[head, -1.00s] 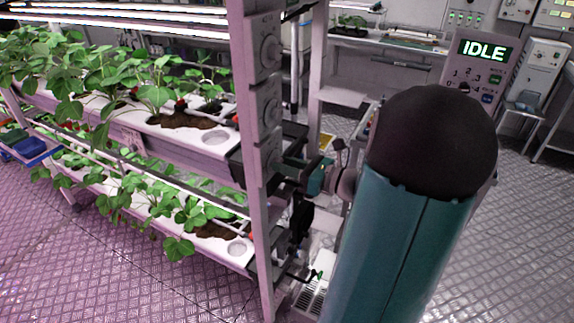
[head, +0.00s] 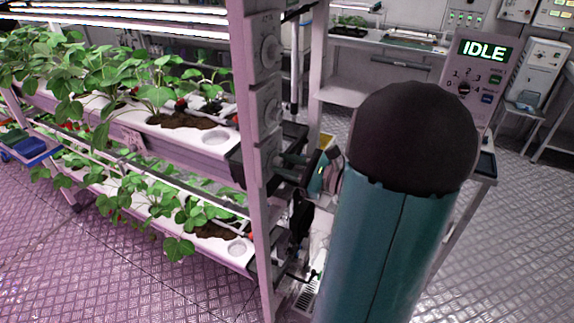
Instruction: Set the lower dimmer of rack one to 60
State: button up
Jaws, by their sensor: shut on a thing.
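The rack post (head: 240,75) carries a column of grey dial boxes. The top dial (head: 271,52) and the middle dial (head: 270,107) are in plain view. The scale marks and the pointer's setting are too small to read.
Strawberry plants grow in white troughs (head: 190,150) left of the post. My teal arm with its dark round joint fills the right foreground. A control panel (head: 478,75) reading IDLE stands behind it. Blue and green bins (head: 30,147) sit far left. The metal floor is open at lower left.

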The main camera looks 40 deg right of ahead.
jog(key=n, duration=0.5)
jog(key=shift+n, duration=2.4)
jog(key=o, duration=1)
jog(key=shift+s, duration=0.1)
jog(key=v, duration=1.3)
jog(key=shift+s, duration=0.4)
jog(key=shift+a, duration=0.1)
